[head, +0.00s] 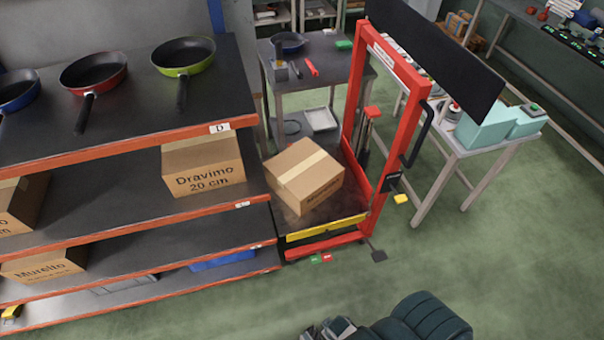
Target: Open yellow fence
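The yellow fence (327,227) is a low yellow bar along the front edge of the red-framed lift cart (398,120). It looks upright and closed across the front of the cart's dark platform. A cardboard box (306,176) sits on that platform behind the fence. My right gripper (338,329) shows at the bottom edge, partly cut off, below and apart from the fence. Its fingers are not clear enough to tell open from shut. My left gripper is out of view.
A shelf rack (130,145) with pans and boxes stands close left of the cart. A black handle (420,133) and a small yellow pedal (401,198) are on the cart's right side. Green floor (490,260) is free in front and right.

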